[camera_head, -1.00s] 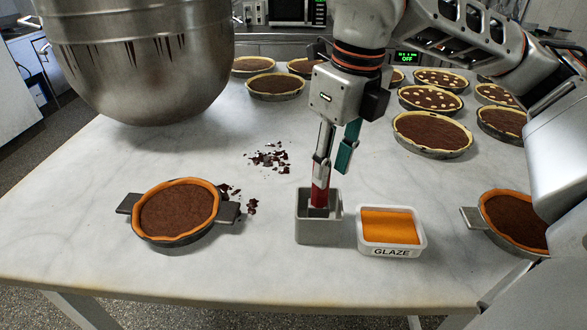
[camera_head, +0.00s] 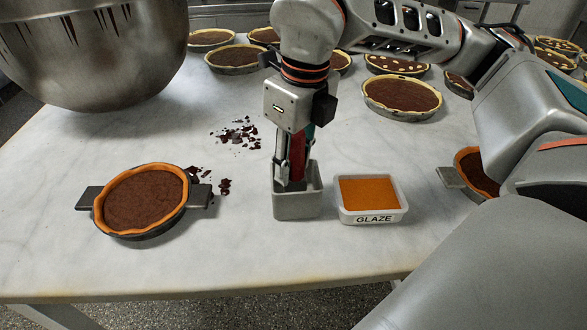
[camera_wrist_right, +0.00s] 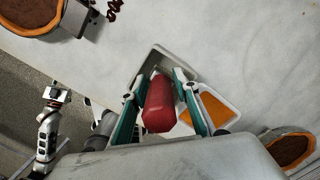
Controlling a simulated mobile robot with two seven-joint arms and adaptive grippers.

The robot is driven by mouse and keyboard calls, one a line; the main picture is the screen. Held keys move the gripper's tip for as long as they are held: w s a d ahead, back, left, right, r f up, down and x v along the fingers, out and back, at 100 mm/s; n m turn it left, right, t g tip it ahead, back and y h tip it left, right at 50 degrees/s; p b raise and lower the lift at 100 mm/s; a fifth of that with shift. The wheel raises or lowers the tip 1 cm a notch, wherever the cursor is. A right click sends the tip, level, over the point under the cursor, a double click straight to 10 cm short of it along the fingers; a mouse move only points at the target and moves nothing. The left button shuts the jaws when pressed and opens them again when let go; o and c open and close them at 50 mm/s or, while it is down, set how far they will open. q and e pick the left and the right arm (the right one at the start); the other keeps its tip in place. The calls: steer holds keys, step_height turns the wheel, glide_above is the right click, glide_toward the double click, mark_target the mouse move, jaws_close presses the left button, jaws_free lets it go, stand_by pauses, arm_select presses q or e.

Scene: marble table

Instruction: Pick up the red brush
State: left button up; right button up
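The red brush (camera_head: 298,157) stands upright in a grey square holder (camera_head: 297,204) on the marble table, its lower end hidden inside. My right gripper (camera_head: 296,178) points down over the holder, with its fingers on either side of the brush's red handle. In the right wrist view the handle (camera_wrist_right: 159,106) lies between the two teal-and-grey fingers (camera_wrist_right: 163,84), which are spread; firm contact on both sides does not show. My left gripper is outside the head view; a pale arm part of mine (camera_wrist_right: 50,125) shows small at lower left in the wrist view, its fingers unclear.
A white GLAZE tub (camera_head: 372,216) with orange glaze stands just right of the holder. A chocolate tart (camera_head: 145,200) sits at left, another (camera_head: 478,172) at right. Chocolate shards (camera_head: 236,133) lie behind. A big steel bowl (camera_head: 95,60) hangs at upper left. The front table is clear.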

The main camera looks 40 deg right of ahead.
jaws_close()
arm_select(q)
steer(key=shift+w+r, duration=0.15)
steer(key=shift+r, duration=0.1)
arm_select(e)
steer(key=shift+r, duration=0.15)
